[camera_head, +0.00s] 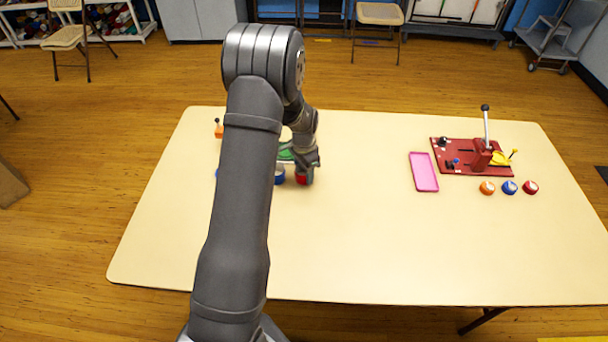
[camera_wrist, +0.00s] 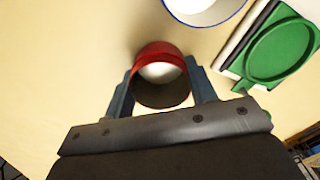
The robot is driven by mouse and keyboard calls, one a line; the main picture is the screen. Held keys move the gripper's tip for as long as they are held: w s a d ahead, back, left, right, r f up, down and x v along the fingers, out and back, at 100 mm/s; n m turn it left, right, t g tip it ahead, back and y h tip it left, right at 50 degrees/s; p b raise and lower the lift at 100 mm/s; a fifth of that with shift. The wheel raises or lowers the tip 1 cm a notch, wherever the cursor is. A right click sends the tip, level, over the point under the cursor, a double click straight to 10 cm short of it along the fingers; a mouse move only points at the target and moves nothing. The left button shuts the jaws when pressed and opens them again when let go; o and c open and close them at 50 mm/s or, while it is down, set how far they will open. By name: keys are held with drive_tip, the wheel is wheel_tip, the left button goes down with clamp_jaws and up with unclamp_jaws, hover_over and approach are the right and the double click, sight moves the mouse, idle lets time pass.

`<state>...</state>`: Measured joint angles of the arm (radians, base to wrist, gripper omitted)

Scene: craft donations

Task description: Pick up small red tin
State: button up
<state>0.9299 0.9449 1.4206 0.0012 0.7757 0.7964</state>
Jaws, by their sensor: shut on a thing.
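The small red tin (camera_wrist: 159,51) is between the two fingers of my gripper (camera_wrist: 161,92) in the wrist view. It is an open, round tin with a pale inside, and the fingers are shut on its sides. In the head view the red tin (camera_head: 302,179) shows below my gripper (camera_head: 305,170), at the left middle of the table. I cannot tell whether it touches the table.
A blue-rimmed tin (camera_head: 279,178) stands just left of the red tin. A green round-recessed piece (camera_wrist: 281,50) is close by. A pink tray (camera_head: 424,172), a red lever board (camera_head: 455,157) and small orange, blue and red round items (camera_head: 487,188) are at right. The table's front middle is clear.

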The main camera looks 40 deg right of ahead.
drive_tip(key=shift+r, duration=0.45)
drive_tip(key=r, duration=0.3)
drive_tip(key=shift+s+d+r, duration=0.1)
drive_tip(key=shift+s+r, duration=0.25)
drive_tip(key=shift+r, duration=0.05)
drive_tip(key=s+d+r, duration=0.1)
drive_tip(key=s+r, duration=0.5)
drive_tip(key=s, duration=0.4)
drive_tip(key=w+d+f+n, duration=0.2)
drive_tip(key=w+n, duration=0.3)
drive_tip(key=w, duration=1.8)
drive_tip(key=shift+w+a+f, duration=0.1)
drive_tip(key=shift+f, duration=1.35)
drive_tip(key=shift+w+a+f, duration=0.1)
drive_tip(key=shift+f, duration=1.35)
drive_tip(key=shift+f, duration=0.55)
